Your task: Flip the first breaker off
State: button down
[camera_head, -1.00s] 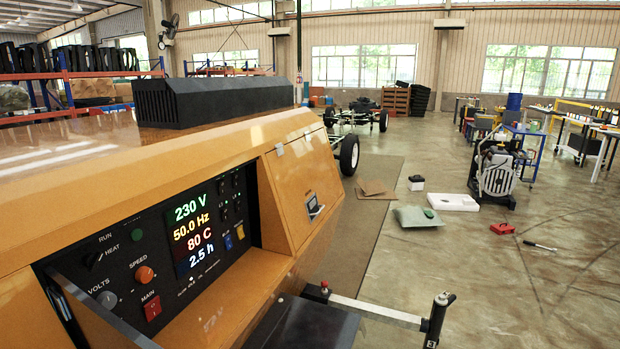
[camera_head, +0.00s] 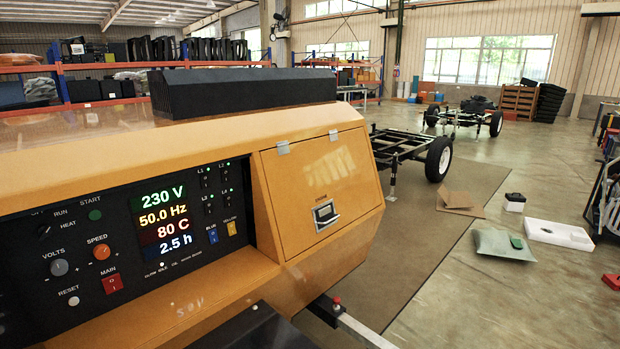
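The orange light-tower machine (camera_head: 160,134) fills the left side, with its black control panel (camera_head: 130,236) facing me. Small black breaker switches sit in two rows at the panel's upper right, labelled L1 to L4. The first breaker, L1 (camera_head: 204,182), is at the upper left of this group. Small green lights show by the breakers. The lever position of L1 is too small to tell. My gripper is not in view.
A red main switch (camera_head: 112,283), an orange speed knob (camera_head: 101,251) and a lit display (camera_head: 164,222) share the panel. A closed orange door (camera_head: 320,180) is right of it. A metal bar (camera_head: 362,332) juts out low. The floor at right has free room.

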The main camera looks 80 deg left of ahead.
aim_at(204, 177)
jog(key=u, duration=0.05)
jog(key=i, duration=0.45)
jog(key=u, duration=3.2)
jog(key=i, duration=1)
jog(key=z, duration=0.15)
jog(key=k, duration=0.85)
